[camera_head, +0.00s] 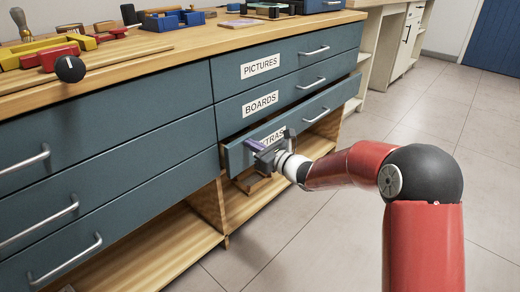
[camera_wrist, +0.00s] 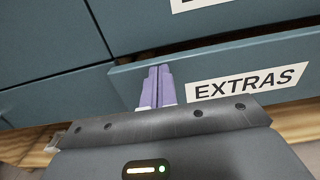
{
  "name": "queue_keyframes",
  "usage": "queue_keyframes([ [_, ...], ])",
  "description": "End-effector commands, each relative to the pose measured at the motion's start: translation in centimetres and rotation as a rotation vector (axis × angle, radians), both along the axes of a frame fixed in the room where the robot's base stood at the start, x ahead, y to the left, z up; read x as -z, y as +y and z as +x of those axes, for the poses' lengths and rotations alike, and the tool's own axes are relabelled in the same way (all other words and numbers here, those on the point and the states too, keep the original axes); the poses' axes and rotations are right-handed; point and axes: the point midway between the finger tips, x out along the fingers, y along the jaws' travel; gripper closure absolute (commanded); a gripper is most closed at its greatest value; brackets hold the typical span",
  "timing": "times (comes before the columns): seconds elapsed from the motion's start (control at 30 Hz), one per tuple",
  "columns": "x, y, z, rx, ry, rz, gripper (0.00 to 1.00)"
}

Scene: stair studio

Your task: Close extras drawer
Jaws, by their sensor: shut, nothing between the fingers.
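The extras drawer (camera_head: 338,97) is the bottom one in the right-hand blue-grey stack. Its front stands out a little from the cabinet, and a dark gap shows above its top edge in the wrist view (camera_wrist: 128,85). A white EXTRAS label (camera_wrist: 245,84) is on the front, partly hidden by my gripper in the head view. A silver bar handle (camera_head: 316,115) is to the right of the label. My gripper (camera_head: 252,143) is shut and empty. Its purple fingertips (camera_wrist: 159,72) are at the drawer front, left of the label; I cannot tell whether they touch it.
The PICTURES drawer (camera_head: 288,61) and BOARDS drawer (camera_head: 290,92) above look shut. More blue-grey drawers (camera_head: 105,120) are at the left. A wooden worktop (camera_head: 190,45) holds tools and blue trays. An open lower shelf (camera_head: 170,240) runs beneath. The tiled floor (camera_head: 420,110) at the right is clear.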

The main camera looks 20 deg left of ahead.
Motion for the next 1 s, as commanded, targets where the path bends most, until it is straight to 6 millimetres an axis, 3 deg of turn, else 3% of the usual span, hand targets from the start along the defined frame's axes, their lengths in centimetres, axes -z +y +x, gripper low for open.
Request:
queue_keyframes([
  [0.33, 0.0, 0.3, 0.1, -0.001, -0.001, 0.0, 1.0],
  [0.63, 0.0, 4.4, 1.8, -0.001, -0.001, 0.001, 1.0],
  [1.0, -0.2, 4.7, 1.9, 0.002, 0.001, 0.004, 1.0],
])
